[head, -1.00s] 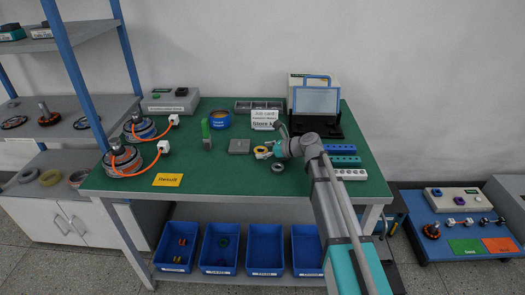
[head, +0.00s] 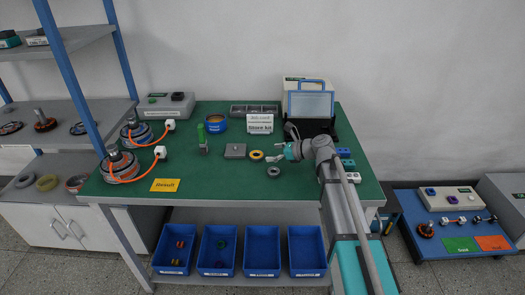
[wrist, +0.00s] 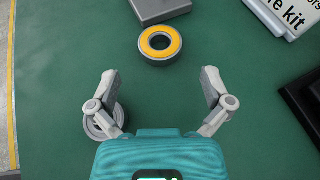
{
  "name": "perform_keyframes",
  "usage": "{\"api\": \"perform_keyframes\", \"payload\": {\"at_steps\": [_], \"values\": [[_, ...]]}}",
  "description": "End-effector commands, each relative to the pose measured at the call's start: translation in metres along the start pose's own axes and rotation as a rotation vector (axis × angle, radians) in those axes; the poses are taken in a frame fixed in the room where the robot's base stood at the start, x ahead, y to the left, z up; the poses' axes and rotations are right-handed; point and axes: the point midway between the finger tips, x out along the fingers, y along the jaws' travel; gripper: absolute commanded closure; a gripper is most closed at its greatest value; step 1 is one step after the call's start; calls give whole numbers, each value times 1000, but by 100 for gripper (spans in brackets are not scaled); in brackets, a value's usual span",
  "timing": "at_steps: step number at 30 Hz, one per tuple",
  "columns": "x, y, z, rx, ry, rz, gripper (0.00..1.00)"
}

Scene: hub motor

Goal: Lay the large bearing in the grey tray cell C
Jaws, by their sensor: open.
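A ring-shaped bearing with a yellow face (head: 256,155) lies flat on the green bench top; the wrist view shows it whole (wrist: 160,43), ahead of my fingertips. A plain grey ring (head: 273,171) lies nearer the front edge; in the wrist view it (wrist: 103,124) is partly hidden by my left finger. I cannot tell from their labels which is the large bearing. The grey tray (head: 236,116) with several cells stands at the back, partly behind a card; its cell letters are unreadable. My gripper (head: 278,153) is open and empty, right of the yellow-faced bearing; its fingers show in the wrist view (wrist: 162,88).
A grey block (head: 235,151) sits just left of the yellow-faced bearing. The card (head: 260,124) stands before the tray. The front middle of the bench is clear.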

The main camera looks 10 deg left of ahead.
Motion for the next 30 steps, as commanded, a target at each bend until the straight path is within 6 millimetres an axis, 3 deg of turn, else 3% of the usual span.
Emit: {"api": "perform_keyframes", "payload": {"at_steps": [6, 12, 30], "values": [[-37, 1, 2, 0, 0, -2, 0], [-56, 0, 1, 0, 0, 0, 0], [-62, 0, 0, 0, 0, -1, 0]]}}
